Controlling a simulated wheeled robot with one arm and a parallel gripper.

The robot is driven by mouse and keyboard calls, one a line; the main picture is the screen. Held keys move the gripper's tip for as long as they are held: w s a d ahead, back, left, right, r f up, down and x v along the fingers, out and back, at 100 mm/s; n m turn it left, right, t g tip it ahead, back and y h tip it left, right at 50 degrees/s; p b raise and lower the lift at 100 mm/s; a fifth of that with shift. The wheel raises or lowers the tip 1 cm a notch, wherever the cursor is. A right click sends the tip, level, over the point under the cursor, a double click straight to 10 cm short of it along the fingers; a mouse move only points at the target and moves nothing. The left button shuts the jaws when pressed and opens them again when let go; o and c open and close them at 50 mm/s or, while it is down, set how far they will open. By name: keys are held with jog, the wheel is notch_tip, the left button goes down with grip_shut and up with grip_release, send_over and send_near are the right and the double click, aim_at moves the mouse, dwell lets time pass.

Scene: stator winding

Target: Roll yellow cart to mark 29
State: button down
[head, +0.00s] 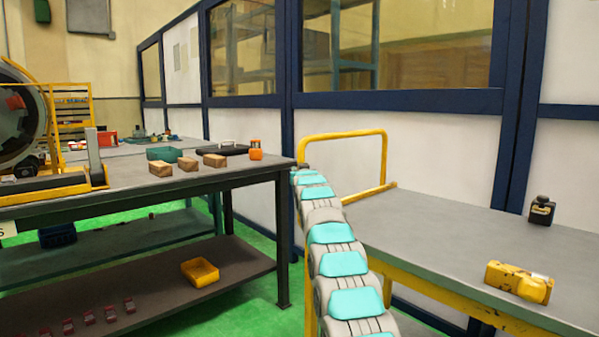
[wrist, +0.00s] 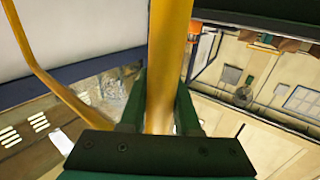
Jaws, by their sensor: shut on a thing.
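The yellow cart has a grey deck (head: 455,245) and a yellow tube handle (head: 345,135) at its far left end. My arm reaches across the front of the cart to the left side of the handle. In the wrist view the green fingers of my gripper (wrist: 158,105) stand on both sides of a yellow tube (wrist: 168,55), shut on the cart handle. In the head view the fingers are small and mostly hidden by my arm. The cart's wheels are hidden. No mark 29 can be made out.
A yellow device (head: 518,282) and a small black device (head: 541,210) sit on the cart deck. A dark workbench (head: 130,185) with wooden blocks (head: 160,168) stands close on the left. A blue-framed partition (head: 440,150) runs behind the cart. Green floor (head: 250,310) shows between bench and cart.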

jog(key=shift+a+f, duration=0.2)
jog(key=shift+a, duration=0.3)
jog(key=c, duration=0.6)
grip_release()
jog(key=shift+a, duration=0.1)
jog(key=shift+r, duration=0.15)
jog(key=shift+s+d, duration=0.1)
jog(key=shift+d, duration=0.2)
jog(key=shift+s, duration=0.1)
jog(key=shift+s+b, duration=2.65)
jog(key=shift+s, duration=1.1)
